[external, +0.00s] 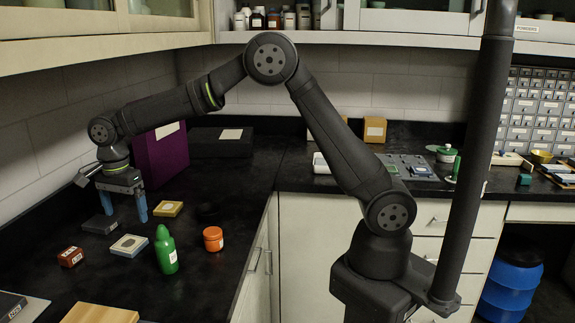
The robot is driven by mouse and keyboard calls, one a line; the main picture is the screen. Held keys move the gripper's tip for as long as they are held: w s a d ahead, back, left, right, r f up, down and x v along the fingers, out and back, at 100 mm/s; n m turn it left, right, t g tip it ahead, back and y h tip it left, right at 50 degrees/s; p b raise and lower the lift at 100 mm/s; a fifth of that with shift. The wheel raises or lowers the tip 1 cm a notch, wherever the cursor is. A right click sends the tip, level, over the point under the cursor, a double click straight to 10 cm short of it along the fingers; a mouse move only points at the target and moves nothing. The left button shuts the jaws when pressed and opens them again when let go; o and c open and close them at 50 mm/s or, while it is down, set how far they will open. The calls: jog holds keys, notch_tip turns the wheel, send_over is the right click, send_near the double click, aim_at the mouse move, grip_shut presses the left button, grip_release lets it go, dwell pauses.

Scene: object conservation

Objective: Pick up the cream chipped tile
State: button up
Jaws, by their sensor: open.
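A flat cream tile (129,245) with a grey-blue patch on its top lies on the black counter at the left. It is the most likely match for the cream chipped tile, but a chip is too small to make out. My gripper (125,214) points down with its two blue fingers spread apart and nothing visible between them. It is above the counter, slightly behind the cream tile in the picture and apart from it. A dark flat tile (99,224) lies below the left finger, and a yellow tile (168,209) lies to the right of the right finger.
A green bottle (166,250) and an orange jar (213,239) stand right of the cream tile. A small red-brown box (71,257) sits to its left. A purple box (161,155) stands behind my gripper. The counter's front edge runs along the right.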

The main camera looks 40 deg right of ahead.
aim_at(130, 242)
jog(key=f, duration=0.8)
jog(key=shift+a+f, duration=0.25)
jog(key=shift+a, duration=0.05)
jog(key=c, duration=1.2)
jog(key=shift+o, duration=0.2)
jog(key=shift+r, duration=0.1)
